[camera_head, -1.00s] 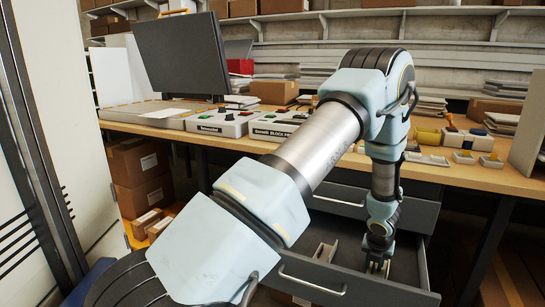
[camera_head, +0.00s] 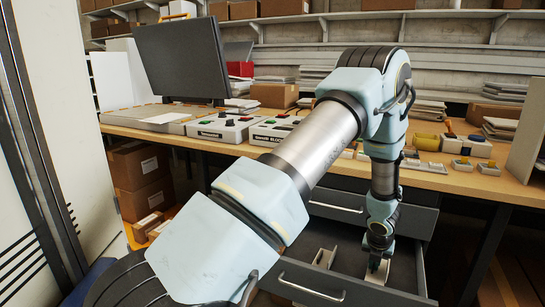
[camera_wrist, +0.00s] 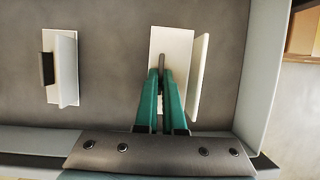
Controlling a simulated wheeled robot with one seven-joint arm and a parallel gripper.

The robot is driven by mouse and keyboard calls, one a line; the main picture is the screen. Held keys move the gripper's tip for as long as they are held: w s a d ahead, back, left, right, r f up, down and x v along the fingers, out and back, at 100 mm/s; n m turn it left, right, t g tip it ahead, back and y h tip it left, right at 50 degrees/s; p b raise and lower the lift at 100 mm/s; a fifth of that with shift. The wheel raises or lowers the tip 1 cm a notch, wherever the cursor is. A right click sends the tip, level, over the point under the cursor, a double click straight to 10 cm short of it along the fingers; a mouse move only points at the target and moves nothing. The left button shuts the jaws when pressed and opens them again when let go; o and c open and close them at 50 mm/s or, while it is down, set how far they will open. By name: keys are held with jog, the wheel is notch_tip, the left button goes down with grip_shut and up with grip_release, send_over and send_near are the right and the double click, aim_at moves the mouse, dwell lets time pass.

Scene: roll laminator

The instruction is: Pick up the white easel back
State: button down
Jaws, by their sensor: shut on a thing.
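A white easel back (camera_wrist: 172,42) lies in the open drawer, seen from above in the wrist view, with an upright white flap along its right side. My gripper (camera_wrist: 161,74) is shut on a narrow grey part of it. In the head view my gripper (camera_head: 378,263) reaches down into the drawer, and a pale bit of the easel back (camera_head: 378,273) shows at the fingertips. I cannot tell whether it is clear of the drawer floor. A second similar white piece (camera_wrist: 66,68), with a dark block on its left side, stands to the left, apart from my gripper.
The open drawer's (camera_head: 312,292) walls stand close around my gripper; the right wall (camera_wrist: 263,75) is near the held piece. The wooden bench top (camera_head: 455,180) with small yellow and white parts is above. A monitor (camera_head: 182,60) and control boxes (camera_head: 220,127) stand to the left.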

notch_tip(320, 180, up, 10)
jog(key=p, duration=0.9)
jog(key=shift+r, duration=0.2)
